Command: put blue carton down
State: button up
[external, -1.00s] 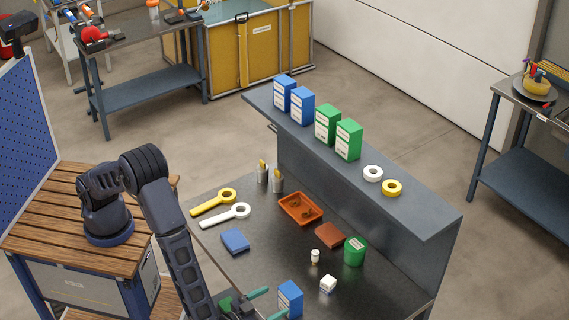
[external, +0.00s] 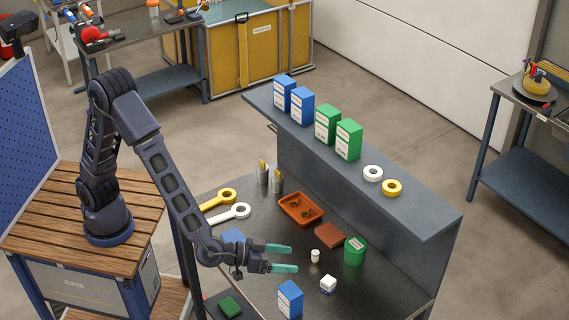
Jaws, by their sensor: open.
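The blue carton (external: 290,300) stands upright on the dark work table near its front edge, with a white label on its side. My gripper (external: 286,258) is open and empty, with its teal fingers apart. In the picture it is above and slightly left of the carton, and a gap shows between them. Two more blue cartons (external: 284,93) (external: 302,106) stand on the raised shelf beside two green cartons (external: 327,124) (external: 348,139).
A green tub (external: 355,251), a small white box (external: 328,284), a small white bottle (external: 315,255), a brown block (external: 329,235) and an orange tray (external: 300,209) stand around the table. A blue block (external: 232,236) is partly hidden by my arm. The raised shelf (external: 420,214) borders the back.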

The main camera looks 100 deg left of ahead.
jog(key=s+a+r+m+g+h, duration=0.25)
jog(key=s+a+r+h, duration=0.2)
jog(key=s+r, duration=0.3)
jog(key=s+a+r+m+g+h, duration=0.1)
jog(key=s+a+r+m+h, duration=0.2)
jog(key=s+a+r, duration=0.4)
jog(key=s+a+f+g+y, duration=0.1)
jog(key=s+a, duration=0.4)
jog(key=s, duration=0.6)
jog(key=s+a+f+g+y, duration=0.1)
jog(key=s+a, duration=0.4)
jog(key=s, duration=0.6)
jog(key=s+a+f+g+y, duration=0.1)
jog(key=s+a+f+g, duration=0.2)
jog(key=s, duration=0.8)
jog(key=shift+s+a+m+g, duration=0.2)
jog(key=shift+a+m+g, duration=0.25)
jog(key=shift+a+g, duration=0.5)
jog(key=shift+a+f+y, duration=0.1)
jog(key=shift+a+y, duration=0.05)
jog(key=shift+y, duration=0.1)
jog(key=shift+c, duration=0.2)
jog(key=shift+c, duration=1.1)
